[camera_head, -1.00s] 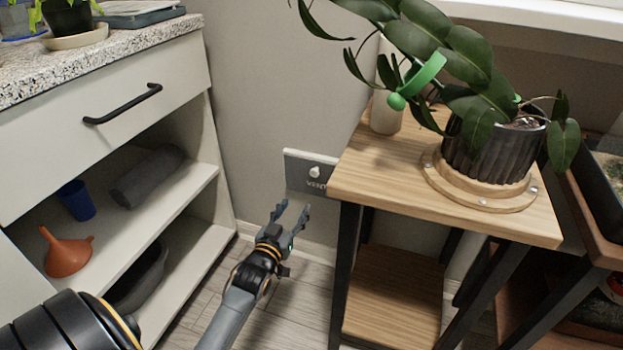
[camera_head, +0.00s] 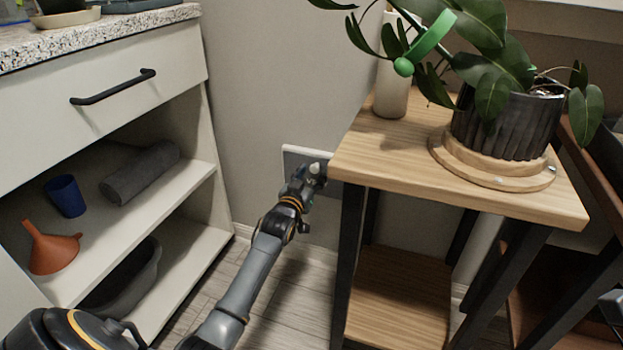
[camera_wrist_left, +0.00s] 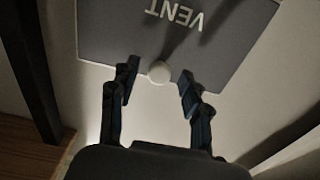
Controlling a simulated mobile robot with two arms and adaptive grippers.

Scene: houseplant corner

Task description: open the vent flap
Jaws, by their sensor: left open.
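The vent flap is a grey plate on the wall beside the wooden stand; in the head view its upper left part (camera_head: 296,160) shows and my gripper hides much of it. In the left wrist view the flap (camera_wrist_left: 120,35) shows with upside-down "VENT" lettering. A pale round knob (camera_wrist_left: 159,72) sits at its edge in that view and also shows in the head view (camera_head: 314,169). My left gripper (camera_wrist_left: 157,85) is open, with one finger on each side of the knob; I cannot tell whether they touch it. It also shows at the flap in the head view (camera_head: 305,180).
The wooden plant stand (camera_head: 390,150) is close on the right, with a potted plant (camera_head: 505,120) and a pale bottle (camera_head: 391,90) on top. A white cabinet (camera_head: 150,110) with open shelves stands on the left. Floor (camera_head: 265,290) is clear between them.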

